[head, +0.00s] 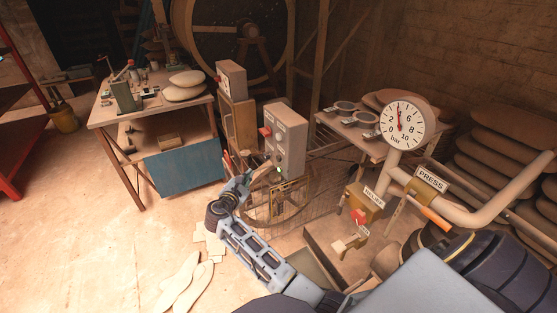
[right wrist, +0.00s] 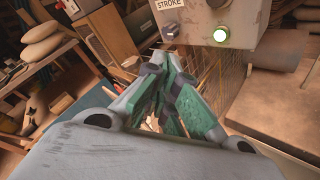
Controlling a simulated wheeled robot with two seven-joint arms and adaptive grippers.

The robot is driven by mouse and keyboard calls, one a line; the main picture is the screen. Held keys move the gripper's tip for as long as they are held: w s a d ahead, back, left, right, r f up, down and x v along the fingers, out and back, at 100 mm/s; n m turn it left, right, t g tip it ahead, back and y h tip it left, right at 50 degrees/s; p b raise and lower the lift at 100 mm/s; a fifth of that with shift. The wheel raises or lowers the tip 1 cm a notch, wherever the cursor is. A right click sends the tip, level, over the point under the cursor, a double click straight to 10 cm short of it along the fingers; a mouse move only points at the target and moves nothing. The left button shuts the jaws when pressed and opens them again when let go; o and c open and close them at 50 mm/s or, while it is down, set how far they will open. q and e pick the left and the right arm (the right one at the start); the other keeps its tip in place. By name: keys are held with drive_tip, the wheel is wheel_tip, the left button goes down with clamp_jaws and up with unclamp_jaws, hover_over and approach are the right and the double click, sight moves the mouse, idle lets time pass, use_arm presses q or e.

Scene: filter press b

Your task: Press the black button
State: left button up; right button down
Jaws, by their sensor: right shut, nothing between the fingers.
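A grey control box (head: 285,140) stands on a post near the middle of the head view. Its face also fills the top right of the right wrist view (right wrist: 250,15). Below a STROKE label there is a dark round control (right wrist: 173,29), which looks like the black button. My right gripper (head: 247,182) is just below and left of the box. In the right wrist view, its green-padded fingers (right wrist: 174,62) are shut and empty, with tips just below the dark control and apparently apart from it. My left gripper is not in view.
A red knob (head: 265,131) sticks out from the box's left side. A wire basket (head: 277,205) stands below it. A workbench (head: 150,110) is to the left, and a press pipe with a gauge (head: 403,124) and valve (head: 359,216) is to the right. The left floor is mostly clear.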

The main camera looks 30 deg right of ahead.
sight(279, 159)
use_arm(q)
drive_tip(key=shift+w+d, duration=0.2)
use_arm(e)
drive_tip(key=shift+w+a+r, duration=0.1)
drive_tip(key=shift+r, duration=0.6)
drive_tip(key=shift+w+a+r, duration=0.1)
drive_tip(key=shift+r, duration=0.55)
drive_tip(key=shift+d, duration=0.2)
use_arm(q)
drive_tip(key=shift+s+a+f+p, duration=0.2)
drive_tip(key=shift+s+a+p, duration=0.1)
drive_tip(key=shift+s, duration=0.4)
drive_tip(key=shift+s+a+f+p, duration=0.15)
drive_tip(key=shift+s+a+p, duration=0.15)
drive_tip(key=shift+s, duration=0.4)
use_arm(e)
drive_tip(key=d, duration=0.8)
drive_tip(key=shift+s+d+f, duration=0.25)
drive_tip(key=shift+s+d, duration=0.1)
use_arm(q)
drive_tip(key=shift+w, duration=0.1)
